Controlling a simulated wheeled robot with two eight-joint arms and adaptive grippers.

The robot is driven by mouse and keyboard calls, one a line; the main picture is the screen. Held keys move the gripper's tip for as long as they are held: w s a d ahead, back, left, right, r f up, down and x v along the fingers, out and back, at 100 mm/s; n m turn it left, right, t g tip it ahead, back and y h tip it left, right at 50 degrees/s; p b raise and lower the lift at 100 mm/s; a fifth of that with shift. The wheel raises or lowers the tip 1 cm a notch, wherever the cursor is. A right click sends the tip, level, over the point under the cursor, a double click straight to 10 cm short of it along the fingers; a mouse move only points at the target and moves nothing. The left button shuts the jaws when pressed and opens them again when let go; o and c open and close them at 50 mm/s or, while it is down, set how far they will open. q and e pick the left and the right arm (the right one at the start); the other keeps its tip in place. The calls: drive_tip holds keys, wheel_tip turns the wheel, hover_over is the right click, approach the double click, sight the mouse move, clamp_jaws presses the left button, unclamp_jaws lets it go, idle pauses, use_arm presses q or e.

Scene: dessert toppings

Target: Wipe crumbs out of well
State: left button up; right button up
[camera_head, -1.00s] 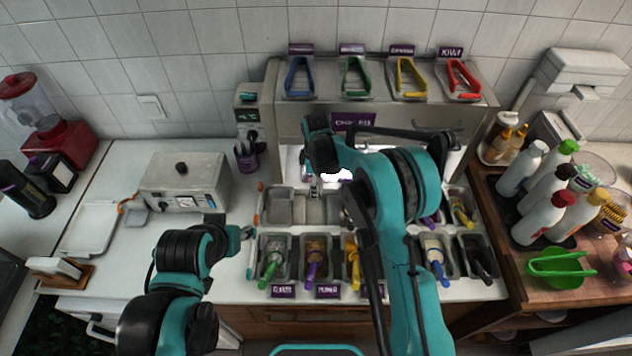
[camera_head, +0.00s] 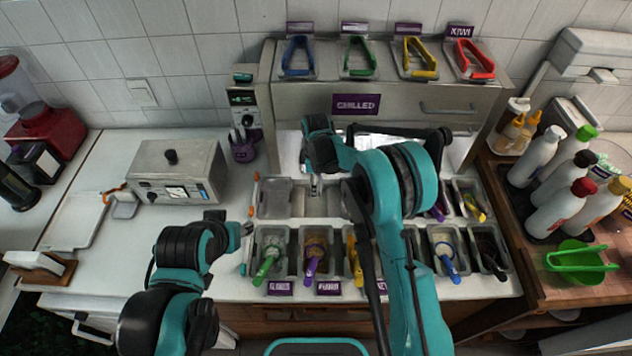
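The topping station has two rows of metal wells. In the back row, an empty-looking grey well (camera_head: 275,198) is at the left, and a second well (camera_head: 308,207) is beside it. My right gripper (camera_head: 315,190) points down over this second well, near its back edge. Its fingers are too small to tell whether they are open, shut or holding something. I cannot make out crumbs or a wiping cloth. My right arm hides the middle of the back row. My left gripper (camera_head: 247,229) is at the station's left edge, beside the front row; its finger state is unclear.
Front wells hold toppings and coloured-handled tools, such as a green one (camera_head: 267,264) and a purple one (camera_head: 313,264). An orange-tipped stick (camera_head: 256,190) lies by the left edge. A metal box (camera_head: 177,172) stands left; bottles (camera_head: 556,212) stand right.

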drive_tip(key=b, duration=0.7)
approach(316, 208)
wheel_tip(316, 208, down, 5)
drive_tip(key=shift+f, duration=0.2)
drive_tip(key=shift+p, duration=0.3)
drive_tip(key=shift+f+b, duration=0.55)
drive_tip(key=shift+f, duration=0.05)
drive_tip(key=shift+w, duration=0.1)
